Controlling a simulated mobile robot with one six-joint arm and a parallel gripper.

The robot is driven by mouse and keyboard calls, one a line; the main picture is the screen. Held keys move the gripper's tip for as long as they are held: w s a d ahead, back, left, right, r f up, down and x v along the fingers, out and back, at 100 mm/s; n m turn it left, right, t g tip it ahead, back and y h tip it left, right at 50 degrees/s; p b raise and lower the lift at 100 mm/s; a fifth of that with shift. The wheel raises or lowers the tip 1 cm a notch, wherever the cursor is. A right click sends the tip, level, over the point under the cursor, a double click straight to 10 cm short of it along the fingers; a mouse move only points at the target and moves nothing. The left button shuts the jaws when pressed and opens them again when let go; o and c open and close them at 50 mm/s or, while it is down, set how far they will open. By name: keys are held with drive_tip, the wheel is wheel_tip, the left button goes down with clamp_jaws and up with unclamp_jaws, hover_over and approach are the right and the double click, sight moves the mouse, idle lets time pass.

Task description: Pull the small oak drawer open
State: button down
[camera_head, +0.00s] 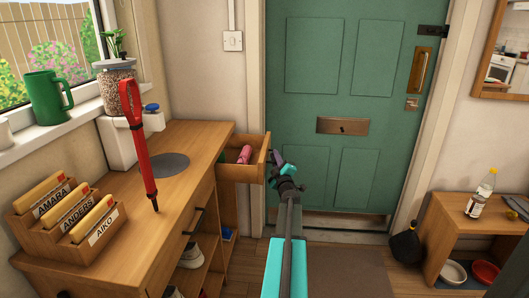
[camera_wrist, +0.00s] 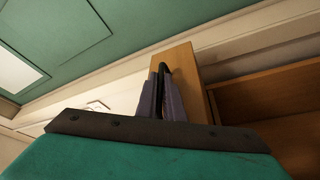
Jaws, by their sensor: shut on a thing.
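The small oak drawer (camera_head: 237,170) stands pulled out from the far end of the oak cabinet, and its inside shows. A pink item (camera_head: 244,154) lies in it. My gripper (camera_head: 277,167) is at the drawer's front, on its right side. In the wrist view my gripper's fingers (camera_wrist: 161,97) are shut on a dark bar handle (camera_wrist: 164,78), close against the drawer's front panel (camera_wrist: 187,72). The drawer's inside (camera_wrist: 270,95) shows to the right of that panel. The handle is largely hidden between the fingers.
The cabinet top (camera_head: 190,146) holds a red upright tool (camera_head: 138,140) and a wooden card holder (camera_head: 65,230). A second, closed drawer with a dark handle (camera_head: 193,220) is nearer. The green door (camera_head: 345,110) stands behind.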

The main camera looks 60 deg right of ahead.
drive_tip(key=shift+s+d+p, duration=0.3)
drive_tip(key=shift+s+d, duration=0.15)
drive_tip(key=shift+s, duration=0.4)
drive_tip(key=shift+s+d+p, duration=0.3)
drive_tip(key=shift+s+d, duration=0.15)
drive_tip(key=shift+s, duration=0.4)
drive_tip(key=shift+w+r, duration=0.1)
drive_tip(key=c, duration=2.2)
unclamp_jaws()
drive_tip(key=shift+p+v, duration=0.35)
drive_tip(key=shift+v, duration=6.6)
drive_tip(key=shift+d, duration=0.1)
